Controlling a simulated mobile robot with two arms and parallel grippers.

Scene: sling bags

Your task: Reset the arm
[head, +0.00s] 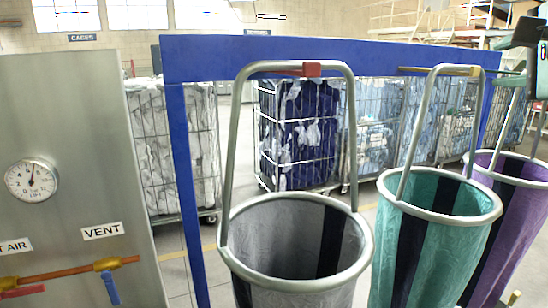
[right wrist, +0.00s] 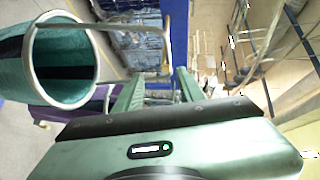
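Three sling bags hang in a row by metal hoop handles from a blue rail: a grey bag (head: 295,245), a teal bag (head: 435,240) and a purple bag (head: 515,190) at the right. My right gripper (head: 538,65) is partly in the head view at the upper right edge, near the purple bag's handle. In the right wrist view its two pale green fingers (right wrist: 158,82) stand apart with nothing seen gripped between them. That view also shows the teal bag (right wrist: 62,85) at left and part of the purple bag (right wrist: 85,108). My left gripper is not in view.
The blue frame (head: 330,55) spans behind the bags. Wire cage carts (head: 300,135) filled with cloth stand behind it. A grey panel (head: 80,130) with a gauge (head: 32,179) and valves stands at left. Some clear floor shows between panel and bags.

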